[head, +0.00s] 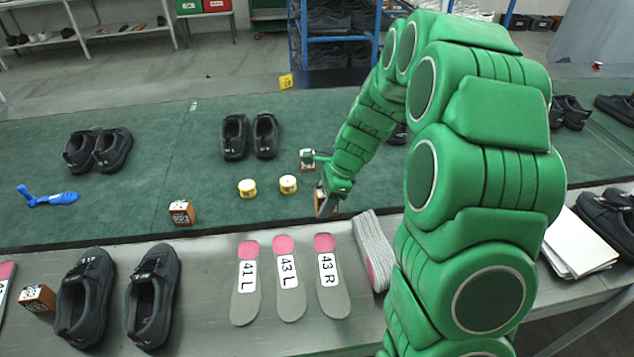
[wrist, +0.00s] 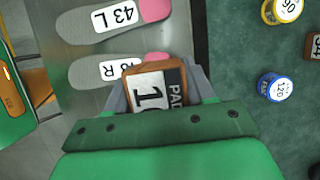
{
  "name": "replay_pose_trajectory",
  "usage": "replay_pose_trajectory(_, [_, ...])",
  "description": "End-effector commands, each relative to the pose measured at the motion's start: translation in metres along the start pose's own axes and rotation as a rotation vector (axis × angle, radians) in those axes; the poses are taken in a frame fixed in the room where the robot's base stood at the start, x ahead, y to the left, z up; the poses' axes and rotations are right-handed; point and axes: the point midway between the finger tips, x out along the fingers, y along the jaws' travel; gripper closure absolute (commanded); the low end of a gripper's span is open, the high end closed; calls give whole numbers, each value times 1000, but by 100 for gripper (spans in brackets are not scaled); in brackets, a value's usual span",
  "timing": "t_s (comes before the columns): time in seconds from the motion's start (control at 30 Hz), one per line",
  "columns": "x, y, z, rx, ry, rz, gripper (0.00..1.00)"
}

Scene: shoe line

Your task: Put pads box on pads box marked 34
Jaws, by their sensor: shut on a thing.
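My gripper (wrist: 155,92) is shut on a brown pads box (wrist: 150,88) with a white label. The label reads "PAD" and a number starting with 1, partly cut off. In the head view my gripper (head: 327,203) holds this box (head: 332,202) at the near edge of the green mat, right of the yellow rolls. A box marked 34 (wrist: 314,46) shows at the right edge of the wrist view, partly cut off.
Two yellow rolls (head: 247,188) (head: 288,184) stand on the green mat (head: 200,165). Another pads box (head: 181,212) stands left of them, and one (head: 38,298) on the grey table. Insoles (head: 290,280) and black shoes (head: 152,295) lie in front. Black shoes (head: 235,137) stand farther back.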

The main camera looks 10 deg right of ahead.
Motion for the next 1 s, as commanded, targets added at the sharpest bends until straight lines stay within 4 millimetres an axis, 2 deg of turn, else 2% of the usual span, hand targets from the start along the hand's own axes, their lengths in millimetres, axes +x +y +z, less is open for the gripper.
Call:
replay_pose_trajectory(0.17, [-9,-30,3,46,0,-21,79])
replay_pose_trajectory(0.4, [-27,-88,8,148,2,-65,79])
replay_pose_trajectory(0.7, [-52,-153,17,279,1,-117,79])
replay_pose_trajectory(0.83, [-63,-176,21,327,1,-141,79])
replay_pose_trajectory(1.0, [-70,-193,24,371,0,-155,79])
